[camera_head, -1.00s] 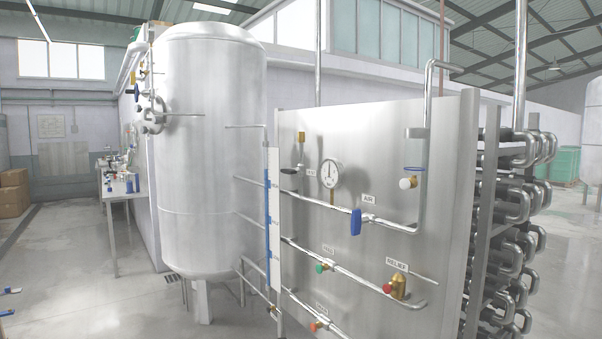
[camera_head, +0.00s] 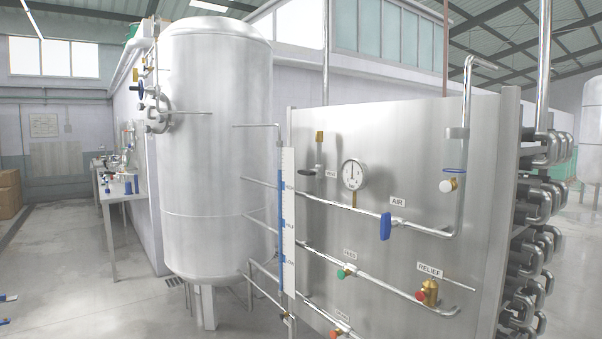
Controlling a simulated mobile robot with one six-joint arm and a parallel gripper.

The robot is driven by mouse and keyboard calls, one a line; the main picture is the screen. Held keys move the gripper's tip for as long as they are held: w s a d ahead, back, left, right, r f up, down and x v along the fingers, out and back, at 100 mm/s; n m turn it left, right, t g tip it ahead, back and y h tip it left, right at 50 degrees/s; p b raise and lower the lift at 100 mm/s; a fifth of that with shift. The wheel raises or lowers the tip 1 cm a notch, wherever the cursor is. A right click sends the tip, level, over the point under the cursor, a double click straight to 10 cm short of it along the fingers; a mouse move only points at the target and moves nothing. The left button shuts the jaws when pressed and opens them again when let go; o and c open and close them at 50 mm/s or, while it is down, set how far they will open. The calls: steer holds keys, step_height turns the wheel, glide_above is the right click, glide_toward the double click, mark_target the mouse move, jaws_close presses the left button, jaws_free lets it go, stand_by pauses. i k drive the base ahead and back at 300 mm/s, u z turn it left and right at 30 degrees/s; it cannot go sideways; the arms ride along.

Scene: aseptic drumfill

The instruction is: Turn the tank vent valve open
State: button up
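A tall steel tank (camera_head: 217,150) stands left of centre. A steel panel (camera_head: 400,150) with pipes and valves stands to its right. At the panel's upper left, a small valve with a dark handle (camera_head: 306,172) lies beside a small label (camera_head: 331,173) that seems to read VENT. The handle looks roughly level, pointing left; whether the valve is open is not clear. A brass fitting (camera_head: 320,137) stands above it on a short pipe. My gripper is not in view.
The panel also bears a round gauge (camera_head: 354,174), a blue AIR lever (camera_head: 385,226), a blue-rimmed valve (camera_head: 448,184), a green-capped valve (camera_head: 344,273) and a brass RELIEF valve (camera_head: 429,292). A level strip (camera_head: 288,220) stands at its left edge. Floor (camera_head: 90,270) at left is mostly clear.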

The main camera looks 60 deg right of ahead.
mark_target(306, 172)
steer(key=z, duration=0.35)
steer(key=i, duration=1.4)
steer(key=u, duration=0.15)
